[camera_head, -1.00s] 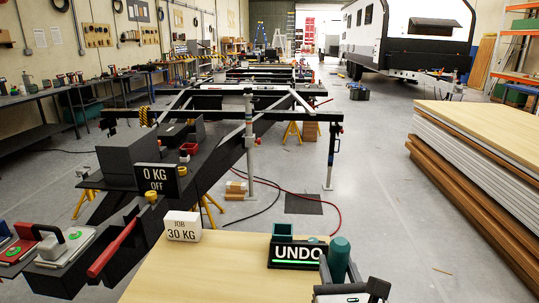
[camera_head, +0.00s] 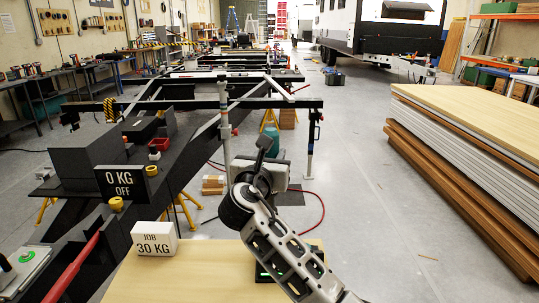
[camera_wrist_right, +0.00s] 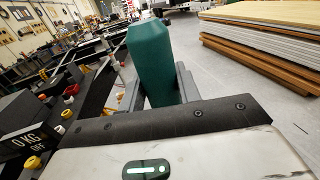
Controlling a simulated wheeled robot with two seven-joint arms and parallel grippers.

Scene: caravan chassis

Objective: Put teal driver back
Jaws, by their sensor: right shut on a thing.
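The teal driver (camera_wrist_right: 150,62) stands upright between the fingers of my right gripper (camera_wrist_right: 158,88) in the right wrist view. In the head view its teal top (camera_head: 272,141) shows just beyond my right gripper (camera_head: 268,158), which is shut on it, raised beyond the wooden bench top. My wrist hides the driver's lower part there. My right arm covers most of the dark UNDO stand on the bench; only bits with a green light (camera_head: 262,271) show. The left gripper is not in view.
A white "JOB 30 KG" block (camera_head: 155,242) stands on the wooden bench top (camera_head: 190,275). The black chassis (camera_head: 90,215) with the "0 KG OFF" sign (camera_head: 124,184) lies left. Stacked panels (camera_head: 465,130) stand right.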

